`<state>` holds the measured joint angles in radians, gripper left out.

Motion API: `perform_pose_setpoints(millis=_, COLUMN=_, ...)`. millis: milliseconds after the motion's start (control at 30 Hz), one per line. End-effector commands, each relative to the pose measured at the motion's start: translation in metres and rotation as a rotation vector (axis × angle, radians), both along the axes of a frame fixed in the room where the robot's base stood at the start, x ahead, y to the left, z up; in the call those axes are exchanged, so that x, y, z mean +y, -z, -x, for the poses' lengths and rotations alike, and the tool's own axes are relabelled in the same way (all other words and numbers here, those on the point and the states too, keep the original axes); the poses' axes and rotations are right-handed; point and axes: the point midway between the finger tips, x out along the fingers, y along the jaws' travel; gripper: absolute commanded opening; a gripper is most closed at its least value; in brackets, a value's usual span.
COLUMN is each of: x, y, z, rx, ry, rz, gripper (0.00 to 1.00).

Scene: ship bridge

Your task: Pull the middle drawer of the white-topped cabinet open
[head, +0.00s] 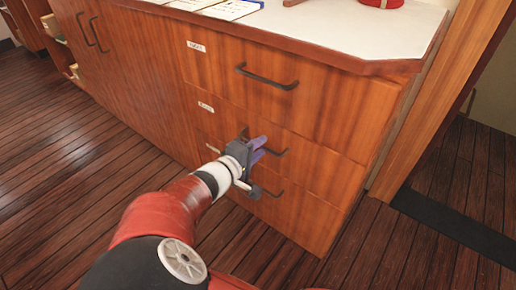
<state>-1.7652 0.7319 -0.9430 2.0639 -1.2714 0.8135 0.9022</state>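The white-topped cabinet (340,28) has three wooden drawers with dark bar handles. The middle drawer (318,160) looks shut, its front flush with the others. Its dark handle (279,153) shows at both ends; its middle is hidden behind my gripper. My gripper (259,149) is at this handle, with two purple fingers spread apart and pointing at the drawer front. I cannot tell whether the bar lies between the fingers or whether they touch it. The top drawer (315,98) and bottom drawer (300,212) are also shut.
Papers (232,8) and a red object (381,3) lie on the white top. Cabinet doors (120,70) are to the left. A wooden door frame (430,110) and a dark threshold strip (455,228) are to the right. The plank floor (60,200) in front is clear.

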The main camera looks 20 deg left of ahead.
Motion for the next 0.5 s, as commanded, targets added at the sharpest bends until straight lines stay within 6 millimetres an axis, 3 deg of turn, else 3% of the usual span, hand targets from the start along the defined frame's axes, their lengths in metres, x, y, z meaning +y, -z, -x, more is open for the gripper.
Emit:
perform_pose_setpoints(millis=233, x=-0.0004, y=0.0000, z=-0.0009, rx=0.000, ry=0.000, rz=0.000, gripper=0.30)
perform_pose_setpoints(millis=467, x=-0.0003, y=-0.0001, z=-0.0007, rx=0.000, ry=0.000, rz=0.000, gripper=0.00)
perform_pose_setpoints(millis=500, x=-0.0003, y=0.0000, z=-0.0007, rx=0.000, ry=0.000, rz=0.000, gripper=0.00)
